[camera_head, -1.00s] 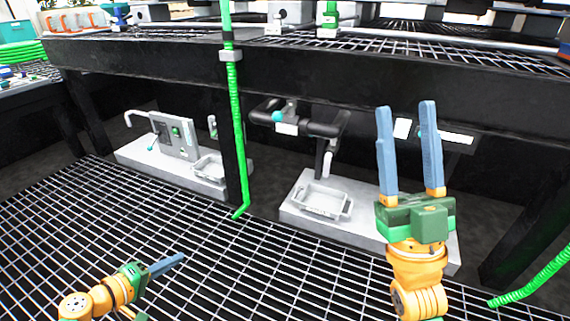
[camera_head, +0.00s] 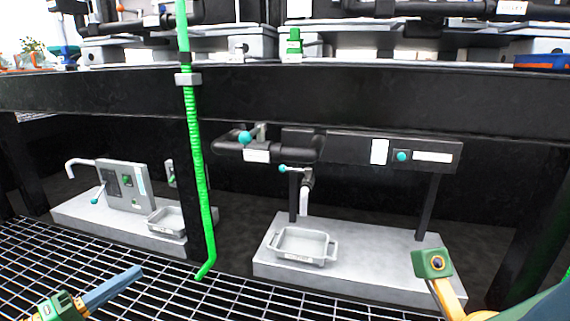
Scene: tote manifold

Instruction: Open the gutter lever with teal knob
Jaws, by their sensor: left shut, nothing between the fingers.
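Several small teal ends show under the black beam. One lever with a teal knob (camera_head: 285,169) sits by the grey spout above a grey tray, and another teal knob (camera_head: 244,137) sits on the black pipe. A third teal-knobbed lever (camera_head: 95,199) is on the left grey unit. I cannot tell which is the gutter lever. My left gripper (camera_head: 138,271) is shut and empty over the grating at lower left, apart from all of them. My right gripper (camera_head: 432,263) shows only its green body at lower right; its fingers cannot be made out.
A green hose (camera_head: 196,150) hangs beside a black post between the two units. The grey tray (camera_head: 304,244) stands on a pale plinth (camera_head: 380,277). A teal button (camera_head: 402,155) is on the black panel. The black beam (camera_head: 370,100) crosses above; open grating (camera_head: 240,300) lies in front.

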